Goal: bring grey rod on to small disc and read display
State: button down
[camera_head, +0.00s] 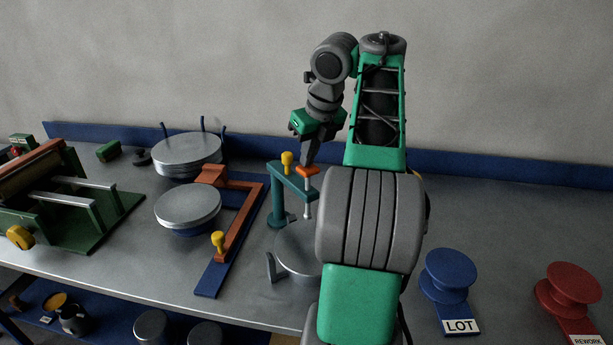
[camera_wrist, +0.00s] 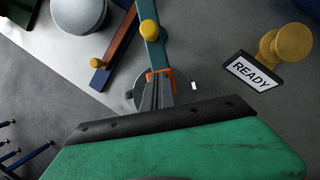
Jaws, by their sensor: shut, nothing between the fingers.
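A teal stand (camera_head: 278,207) has an arm that carries a vertical grey rod (camera_head: 307,207) with an orange cap (camera_head: 306,171) on top. The rod points down over a grey disc (camera_head: 292,247) on the bench; whether its tip touches cannot be told. My gripper (camera_head: 308,163) is shut and empty, with its fingertips at or just above the orange cap; contact is unclear. In the wrist view the shut fingers (camera_wrist: 157,88) overlap the cap (camera_wrist: 159,73). A small white patch (camera_wrist: 194,86) beside the disc may be the display; no reading is legible.
My arm hides part of the bench. A green roller machine (camera_head: 75,205) is far left. A yellow READY spool (camera_wrist: 285,44), blue LOT spool (camera_head: 448,270) and red REWORK spool (camera_head: 570,286) stand right.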

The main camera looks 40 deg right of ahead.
aim_at(309, 168)
jog(key=shift+f, duration=0.4)
jog(key=shift+f+b, duration=1.75)
jog(key=shift+r, duration=0.25)
notch_tip(309, 168, up, 10)
jog(key=p, duration=1)
